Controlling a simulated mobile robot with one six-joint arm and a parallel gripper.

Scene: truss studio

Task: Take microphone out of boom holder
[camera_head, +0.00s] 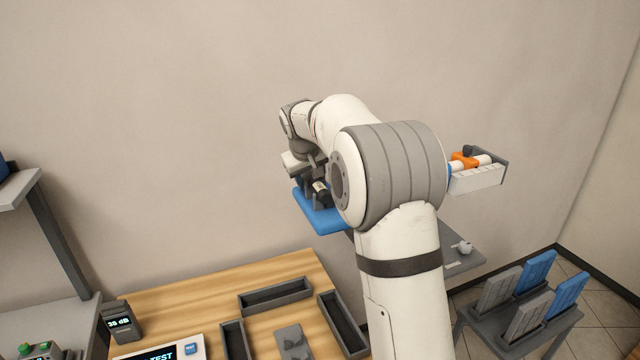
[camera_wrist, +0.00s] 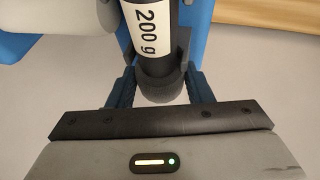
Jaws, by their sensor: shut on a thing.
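The microphone is a dark cylinder with a white "200 g" label (camera_wrist: 148,28) and a rounded grey end in the wrist view. In the head view it is a small dark cylinder with a pale band (camera_head: 321,190), above a blue piece. My gripper (camera_wrist: 160,88) is shut on the microphone, with one dark finger on each side of its grey end. In the head view my gripper (camera_head: 306,172) is partly hidden by my wrist. Blue and dark grey parts flank the microphone in the wrist view; I cannot tell which belong to the boom holder or whether they touch it.
A blue platform (camera_head: 325,222) lies below my gripper. A wooden table (camera_head: 200,300) holds dark trays (camera_head: 275,296) and a small dB meter (camera_head: 118,322). A white rack with an orange item (camera_head: 464,160) is at right. A stand with grey and blue panels (camera_head: 538,270) stands right.

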